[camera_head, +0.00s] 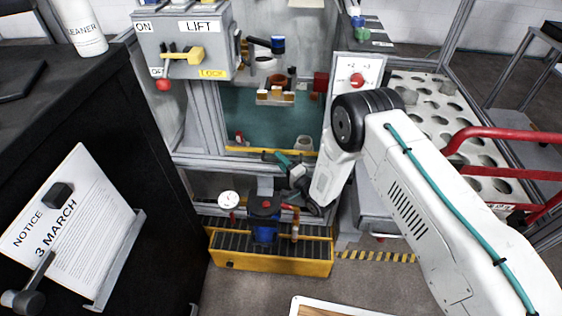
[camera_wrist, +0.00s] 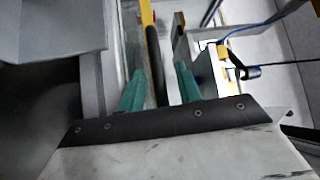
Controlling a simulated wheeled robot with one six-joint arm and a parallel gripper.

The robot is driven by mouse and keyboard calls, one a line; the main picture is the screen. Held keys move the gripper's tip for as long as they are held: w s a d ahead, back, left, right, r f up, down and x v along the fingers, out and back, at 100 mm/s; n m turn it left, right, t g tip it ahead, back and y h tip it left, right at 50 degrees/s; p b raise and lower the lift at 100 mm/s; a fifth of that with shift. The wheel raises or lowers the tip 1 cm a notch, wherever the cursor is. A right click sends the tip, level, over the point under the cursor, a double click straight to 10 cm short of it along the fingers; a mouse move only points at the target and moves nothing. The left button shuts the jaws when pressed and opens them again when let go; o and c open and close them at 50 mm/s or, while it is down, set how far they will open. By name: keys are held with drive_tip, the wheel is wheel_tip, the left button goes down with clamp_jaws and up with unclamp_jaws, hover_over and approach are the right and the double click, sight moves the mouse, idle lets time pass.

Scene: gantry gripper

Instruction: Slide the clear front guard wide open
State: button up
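The clear front guard (camera_head: 237,112) covers the front of the machine bay in the head view, with a yellow strip along its lower edge. My gripper (camera_head: 272,156) is at this lower edge, near the middle. In the wrist view, the two teal fingers of my gripper (camera_wrist: 158,88) stand apart, with a dark bar (camera_wrist: 154,62) running between them. The bar looks like the guard's handle, beside a yellow edge. Gaps seem to show on both sides of the bar, so the fingers do not look closed on it. My wrist hides part of the area below the guard.
A grey LIFT box (camera_head: 186,46) with a yellow lever and a red knob is at upper left. A panel with a red dial (camera_head: 357,80) stands right of the guard. A yellow-edged floor unit (camera_head: 270,263) lies below. A dark cabinet (camera_head: 120,130) is at left.

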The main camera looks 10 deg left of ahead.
drive_tip(key=v, duration=0.7)
drive_tip(key=shift+s+d, duration=0.25)
